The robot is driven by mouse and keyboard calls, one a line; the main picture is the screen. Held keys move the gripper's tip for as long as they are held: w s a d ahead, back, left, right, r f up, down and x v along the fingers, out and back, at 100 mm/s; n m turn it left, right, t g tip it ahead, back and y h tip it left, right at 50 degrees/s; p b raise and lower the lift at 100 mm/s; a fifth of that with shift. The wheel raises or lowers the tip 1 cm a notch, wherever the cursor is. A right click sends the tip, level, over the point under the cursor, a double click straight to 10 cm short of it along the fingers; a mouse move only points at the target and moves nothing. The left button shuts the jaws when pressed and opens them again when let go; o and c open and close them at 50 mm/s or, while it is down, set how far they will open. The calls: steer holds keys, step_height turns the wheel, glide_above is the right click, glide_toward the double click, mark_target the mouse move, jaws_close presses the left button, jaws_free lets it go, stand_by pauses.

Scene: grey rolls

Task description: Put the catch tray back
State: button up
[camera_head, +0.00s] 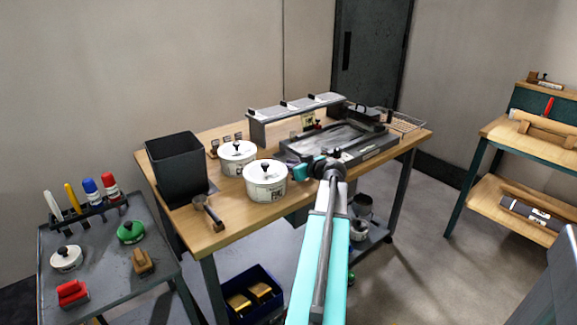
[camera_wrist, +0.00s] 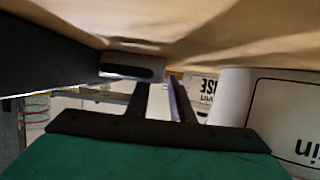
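A dark, shallow tray-like unit with a grey inner surface (camera_head: 372,152) lies on the wooden bench. I cannot tell whether this is the catch tray. My gripper (camera_head: 289,164) is low at the bench's front edge, between this unit's front left corner and a white lidded pot (camera_head: 265,187). In the wrist view, the two dark fingers (camera_wrist: 160,92) show a narrow gap. Their tips meet a small dark piece with a pale edge (camera_wrist: 130,70), beside a long dark body (camera_wrist: 45,55). I cannot tell whether they hold it.
The wooden bench (camera_head: 230,232) also carries a second white pot (camera_head: 237,158), a black bin (camera_head: 176,165), a brush-like tool (camera_head: 208,212) and a raised grey shelf (camera_head: 297,108). A wire basket (camera_head: 404,121) sits at its right end. A loaded grey side table (camera_head: 105,262) stands left.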

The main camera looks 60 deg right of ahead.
steer(key=b+v, duration=0.1)
steer(key=v, duration=1.1)
steer(key=shift+s+d, duration=0.1)
stand_by(0.6)
